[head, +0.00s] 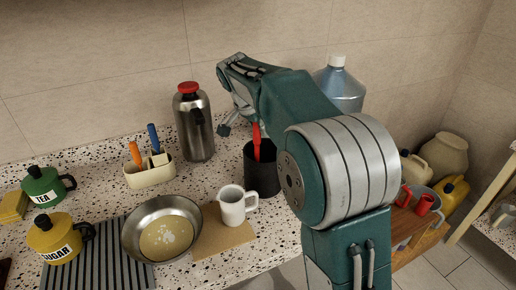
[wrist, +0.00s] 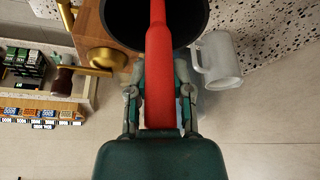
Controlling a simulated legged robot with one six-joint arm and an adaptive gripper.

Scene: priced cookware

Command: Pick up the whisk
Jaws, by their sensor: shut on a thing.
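A red handle, which I take for the whisk's (head: 257,141), stands up out of a black round container (head: 262,176) on the counter. Its working end is not visible. In the wrist view the red handle (wrist: 159,40) runs between the two fingers of my gripper (wrist: 159,72), which is shut on it. The container's dark opening (wrist: 123,22) shows behind the handle in that view. In the head view my arm hides much of the gripper and part of the handle.
A white mug (head: 233,205) stands just left of the container on a board (head: 213,245). A frying pan (head: 133,239), a steel flask (head: 193,130) and a cream caddy with orange and blue handles (head: 148,178) lie further left. A water bottle (head: 340,85) stands behind my arm.

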